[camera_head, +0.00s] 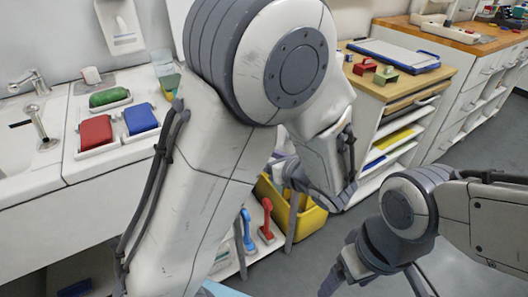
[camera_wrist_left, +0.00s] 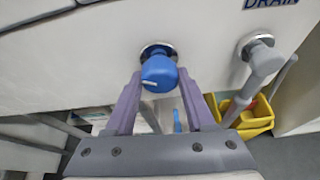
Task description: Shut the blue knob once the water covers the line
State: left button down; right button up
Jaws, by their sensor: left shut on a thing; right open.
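The blue knob (camera_wrist_left: 159,73) sits on the white panel in the left wrist view, with a pale mark on its face. My left gripper (camera_wrist_left: 160,84) has its two purple-grey fingers on either side of the knob and is shut on it. In the head view my left arm covers the middle and hides the knob. My right gripper (camera_head: 380,284) is open and empty over the floor at the bottom right. I cannot see any water or a fill line in either view.
A grey handle (camera_wrist_left: 265,57) sits beside the knob, near the word DRAIN. A yellow bin (camera_head: 310,222) stands below on the floor. Red (camera_head: 96,131), blue (camera_head: 140,118) and green (camera_head: 109,97) items lie on the left counter. A wooden-topped cabinet (camera_head: 425,85) stands at right.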

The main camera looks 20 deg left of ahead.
pick_arm(q)
jog(key=shift+w+d+f+m+g+y+p, duration=0.1)
jog(key=shift+m+g+y+p, duration=0.5)
jog(key=shift+m+p, duration=1.45)
jog(key=shift+s+r+m+g+y+p, duration=0.1)
jog(key=shift+m+g+y+p, duration=0.5)
jog(key=shift+p, duration=2.5)
jog(key=shift+w+d+f+m+g+y+p, duration=0.1)
jog(key=shift+m+g+y+p, duration=0.2)
jog(key=shift+m+y+p, duration=1.25)
jog(key=shift+h+p, duration=0.55)
jog(key=shift+p, duration=0.55)
jog(key=shift+c, duration=1.3)
grip_release()
